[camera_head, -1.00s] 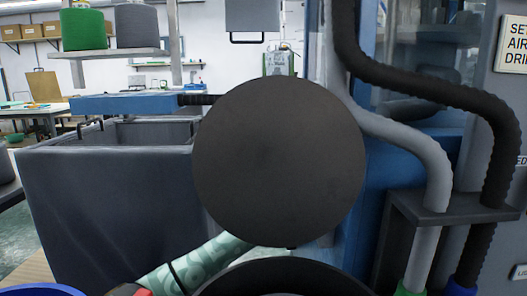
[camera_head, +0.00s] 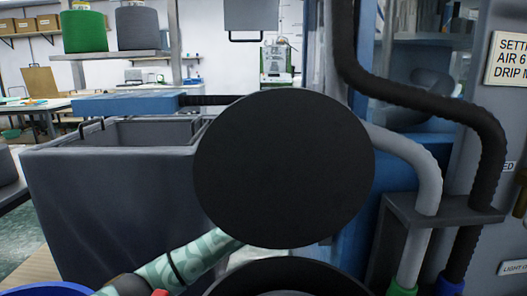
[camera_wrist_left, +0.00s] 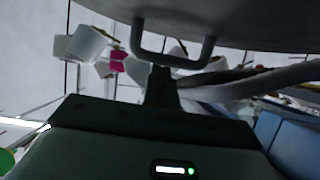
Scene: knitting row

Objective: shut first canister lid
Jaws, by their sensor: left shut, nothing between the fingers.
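The canister lid (camera_head: 285,170) is a large dark disc, raised and tilted over the black canister (camera_head: 285,267), whose rim shows at the bottom of the head view. My left arm comes in from the lower left and passes behind the lid, so the gripper is hidden there. In the left wrist view my left gripper (camera_wrist_left: 160,75) is shut and empty. It is close to the grey loop handle (camera_wrist_left: 175,58) on the lid's outer face (camera_wrist_left: 240,18); I cannot tell whether they touch. My right gripper is in neither view.
A grey open bin (camera_head: 115,200) stands at the left, behind my arm. Thick black and grey hoses (camera_head: 480,130) and a bracket (camera_head: 445,214) crowd the right side. A blue rim (camera_head: 45,290) shows at the lower left.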

